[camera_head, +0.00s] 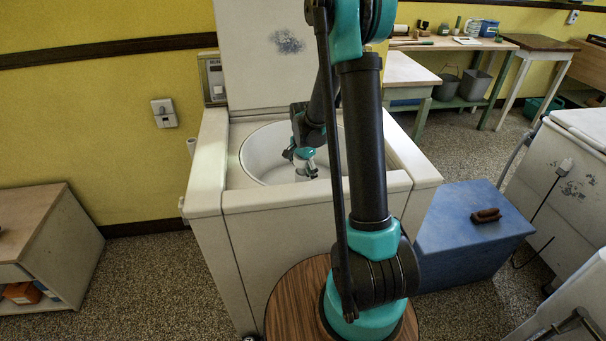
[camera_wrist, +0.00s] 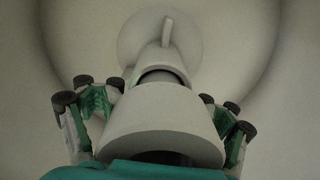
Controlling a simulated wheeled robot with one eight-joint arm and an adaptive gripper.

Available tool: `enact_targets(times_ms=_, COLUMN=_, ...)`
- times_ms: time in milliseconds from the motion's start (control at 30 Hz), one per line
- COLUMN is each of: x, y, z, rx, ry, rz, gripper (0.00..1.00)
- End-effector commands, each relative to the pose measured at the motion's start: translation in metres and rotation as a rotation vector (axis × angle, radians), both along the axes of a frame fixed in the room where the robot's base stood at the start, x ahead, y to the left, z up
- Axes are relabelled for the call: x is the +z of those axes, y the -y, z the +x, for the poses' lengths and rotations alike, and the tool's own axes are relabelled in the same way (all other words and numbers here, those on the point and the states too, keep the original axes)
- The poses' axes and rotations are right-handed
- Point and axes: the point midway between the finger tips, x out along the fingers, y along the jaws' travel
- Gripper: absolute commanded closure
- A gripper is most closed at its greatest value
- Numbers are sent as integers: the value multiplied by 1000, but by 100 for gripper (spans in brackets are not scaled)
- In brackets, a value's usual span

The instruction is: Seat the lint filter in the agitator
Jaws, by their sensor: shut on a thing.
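In the head view, my gripper (camera_head: 304,160) reaches down into the round white tub (camera_head: 258,156) of the open washer. In the wrist view, my gripper (camera_wrist: 158,112) has its green, black-tipped fingers on both sides of a pale, cup-shaped lint filter (camera_wrist: 165,122) and is shut on it. Beyond the filter stands the off-white agitator (camera_wrist: 167,31), a round base with an upright fin and a central post. The filter lines up roughly with the post, with a dark grey band between them. I cannot tell whether they touch. The filter hides part of the post.
The washer's raised lid (camera_head: 255,60) stands behind the tub, and its pale rim surrounds my arm. A blue chest (camera_head: 465,240) with a brown brush on top stands to the right. A low wooden cabinet (camera_head: 45,250) is at the left.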

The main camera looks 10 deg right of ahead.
Motion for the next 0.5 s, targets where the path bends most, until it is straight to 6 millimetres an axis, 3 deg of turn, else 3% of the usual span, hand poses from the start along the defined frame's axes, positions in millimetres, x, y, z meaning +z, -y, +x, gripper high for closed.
enact_targets(times_ms=500, x=-12, y=0, z=0, rx=0, ry=0, rz=0, gripper=90)
